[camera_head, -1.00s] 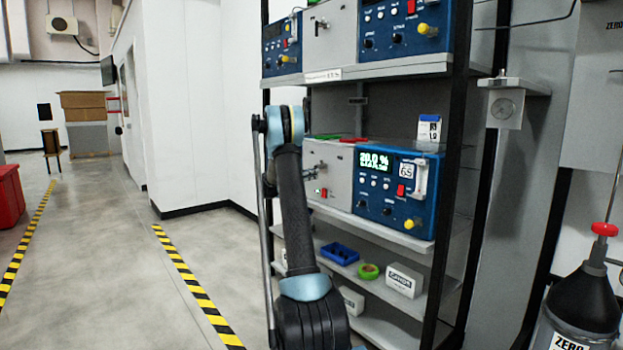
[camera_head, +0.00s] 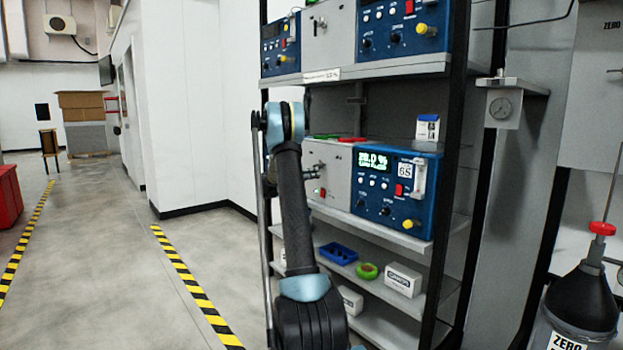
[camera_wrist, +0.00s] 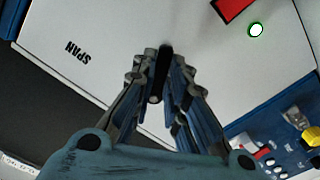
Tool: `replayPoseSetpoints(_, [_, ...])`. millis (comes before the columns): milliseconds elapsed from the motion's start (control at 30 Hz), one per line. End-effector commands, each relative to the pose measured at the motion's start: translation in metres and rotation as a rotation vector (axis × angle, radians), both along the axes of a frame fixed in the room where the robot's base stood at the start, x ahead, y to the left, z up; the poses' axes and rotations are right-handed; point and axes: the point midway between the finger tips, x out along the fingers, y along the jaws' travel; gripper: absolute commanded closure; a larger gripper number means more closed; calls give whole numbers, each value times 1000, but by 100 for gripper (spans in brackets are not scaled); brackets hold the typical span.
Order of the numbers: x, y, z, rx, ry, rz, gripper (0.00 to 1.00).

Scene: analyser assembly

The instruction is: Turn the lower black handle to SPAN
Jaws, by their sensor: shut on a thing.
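In the wrist view my gripper (camera_wrist: 160,68) is shut on a black handle (camera_wrist: 166,52), of which only a short dark end shows between the fingertips. The handle stands out from a light grey panel (camera_wrist: 195,30). The word SPAN (camera_wrist: 77,51) is printed on this panel, upside down in this view and left of the gripper. The handle's pointing direction is mostly hidden by the fingers.
A blue analyser unit (camera_head: 398,195) with a lit display adjoins the grey panel on the right. More units stand on the shelf above (camera_head: 400,70). The lower shelf holds a blue tray (camera_head: 339,253), green tape (camera_head: 367,271) and a white box (camera_head: 403,280).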

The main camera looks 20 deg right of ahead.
Motion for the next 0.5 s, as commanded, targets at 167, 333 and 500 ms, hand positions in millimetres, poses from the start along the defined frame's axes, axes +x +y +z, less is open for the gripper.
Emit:
replayPoseSetpoints(167, [0, 2, 4, -59, 156, 10, 100])
replayPoseSetpoints(333, [-3, 1, 7, -114, 307, 10, 100])
replayPoseSetpoints(500, [-5, 1, 11, -170, 459, 11, 100])
